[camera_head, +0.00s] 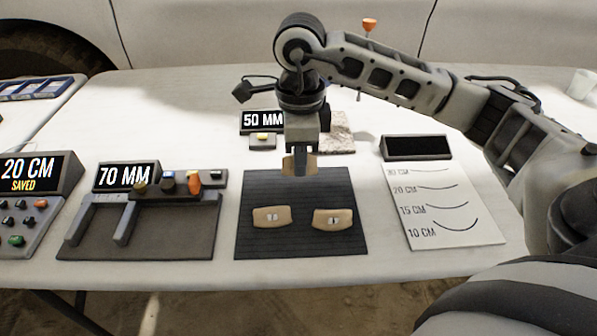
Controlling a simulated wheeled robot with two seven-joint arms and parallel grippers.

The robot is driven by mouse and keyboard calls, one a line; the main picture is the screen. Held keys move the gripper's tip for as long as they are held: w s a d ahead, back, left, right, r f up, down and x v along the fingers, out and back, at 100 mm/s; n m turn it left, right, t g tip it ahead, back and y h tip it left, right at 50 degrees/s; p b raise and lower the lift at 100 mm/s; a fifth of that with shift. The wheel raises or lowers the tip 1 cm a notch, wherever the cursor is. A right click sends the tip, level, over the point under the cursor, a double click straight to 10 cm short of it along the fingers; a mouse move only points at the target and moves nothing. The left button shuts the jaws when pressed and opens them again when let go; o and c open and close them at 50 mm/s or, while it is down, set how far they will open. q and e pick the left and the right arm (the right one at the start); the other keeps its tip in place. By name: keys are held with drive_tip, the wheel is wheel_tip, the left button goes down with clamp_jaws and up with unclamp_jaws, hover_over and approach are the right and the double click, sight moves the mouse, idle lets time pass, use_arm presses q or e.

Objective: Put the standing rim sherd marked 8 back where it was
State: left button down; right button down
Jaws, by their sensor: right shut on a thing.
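My right gripper (300,170) points down over the back edge of the dark mat (294,242). It is shut on a tan sherd (313,164), which shows on both sides of the fingers. Any number on the held sherd is hidden or too small to read. I cannot tell whether its lower edge touches the mat. Two tan sherds with small white labels lie on the mat nearer the front, a left one (259,217) and a right one (346,219). Their labels are too small to read surely. My left gripper is not in view.
Left of the mat is a measuring device (205,220) with a "70 MM" display (126,177). Farther left stands a "20 CM SAVED" console (35,176). Behind my gripper is a "50 MM" display (262,121). A white curve chart (450,232) lies right, before a dark blank display (417,147).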

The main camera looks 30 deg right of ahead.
sight(299, 187)
drive_tip(key=shift+w+d+f, duration=0.1)
drive_tip(key=shift+w+f, duration=0.25)
drive_tip(key=shift+f, duration=0.1)
wheel_tip(299, 187, down, 3)
drive_tip(key=shift+w+d+f, duration=0.1)
drive_tip(key=shift+w+f, duration=0.05)
drive_tip(key=shift+f, duration=0.05)
use_arm(q)
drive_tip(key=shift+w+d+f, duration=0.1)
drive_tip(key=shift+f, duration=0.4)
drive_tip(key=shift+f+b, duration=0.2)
drive_tip(key=shift+b, duration=0.15)
use_arm(e)
drive_tip(key=shift+f, duration=0.2)
drive_tip(key=c, duration=1.4)
unclamp_jaws()
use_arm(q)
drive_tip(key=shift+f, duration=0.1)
